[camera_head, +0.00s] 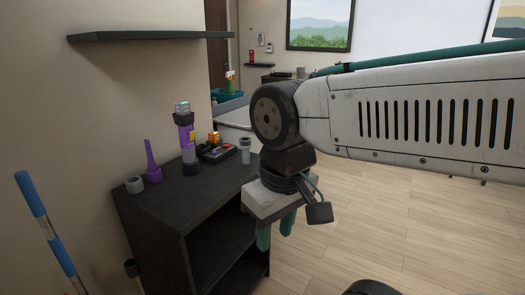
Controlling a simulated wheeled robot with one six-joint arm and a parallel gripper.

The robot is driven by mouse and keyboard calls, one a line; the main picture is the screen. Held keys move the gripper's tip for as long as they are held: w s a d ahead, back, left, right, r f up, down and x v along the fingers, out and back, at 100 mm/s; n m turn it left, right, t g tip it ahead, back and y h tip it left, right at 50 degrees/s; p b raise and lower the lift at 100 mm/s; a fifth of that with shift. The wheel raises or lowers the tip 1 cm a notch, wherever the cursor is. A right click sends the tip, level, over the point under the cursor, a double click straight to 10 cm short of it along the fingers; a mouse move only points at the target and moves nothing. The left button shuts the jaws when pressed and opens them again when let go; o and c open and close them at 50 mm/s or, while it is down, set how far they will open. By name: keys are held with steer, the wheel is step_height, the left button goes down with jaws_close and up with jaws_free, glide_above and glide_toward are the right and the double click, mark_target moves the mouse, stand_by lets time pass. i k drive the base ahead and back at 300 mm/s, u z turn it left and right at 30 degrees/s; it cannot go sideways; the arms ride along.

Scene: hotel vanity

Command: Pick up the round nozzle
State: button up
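A short grey round piece (134,185) sits at the front left corner of the dark cabinet top; it looks like the round nozzle. A grey-white cylinder (245,151) with a wider top stands near the cabinet's right edge, and I cannot rule out that this is the round nozzle. A purple tapered nozzle (151,165) stands upright beside the grey piece. My gripper (276,231) points down in front of the cabinet's right side, apart from all of these. Its teal fingers are spread, with nothing seen between them.
On the dark cabinet (190,204) stand a purple and grey handheld vacuum (185,135) and a black object (218,152) with an orange block (214,137). A dark wall shelf (150,36) hangs above. A blue-banded pole (45,222) stands at left. The wooden floor at right is open.

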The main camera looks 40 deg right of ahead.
mark_target(245, 143)
steer(key=z, duration=1)
steer(key=i, duration=1.5)
steer(key=u, duration=1.35)
